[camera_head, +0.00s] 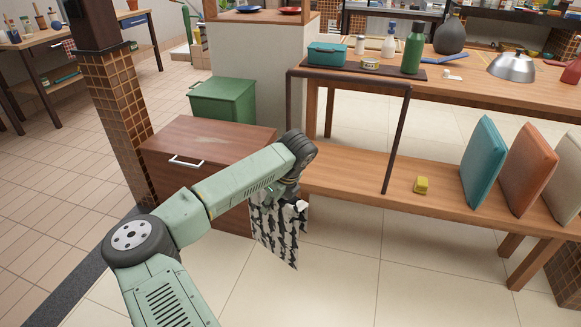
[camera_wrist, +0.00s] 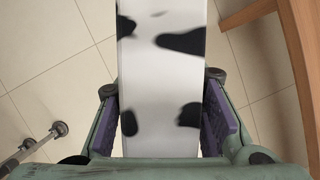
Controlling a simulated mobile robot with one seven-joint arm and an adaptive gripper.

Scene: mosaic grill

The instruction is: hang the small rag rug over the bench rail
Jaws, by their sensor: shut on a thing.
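The small rag rug (camera_head: 278,232), white with black patches, hangs below my gripper (camera_head: 292,196), left of the bench (camera_head: 440,196). In the wrist view the rug (camera_wrist: 160,75) runs between the two purple-padded fingers of my gripper (camera_wrist: 160,118), which is shut on it. The head view largely hides the fingertips behind the wrist.
A yellow block (camera_head: 421,185) and upright teal (camera_head: 483,160) and orange (camera_head: 528,168) cushions stand on the bench. A table (camera_head: 450,88) with bottles is behind. A brown cabinet (camera_head: 200,150) and green bin (camera_head: 223,101) stand left. Wood (camera_wrist: 300,60) shows at the wrist view's right.

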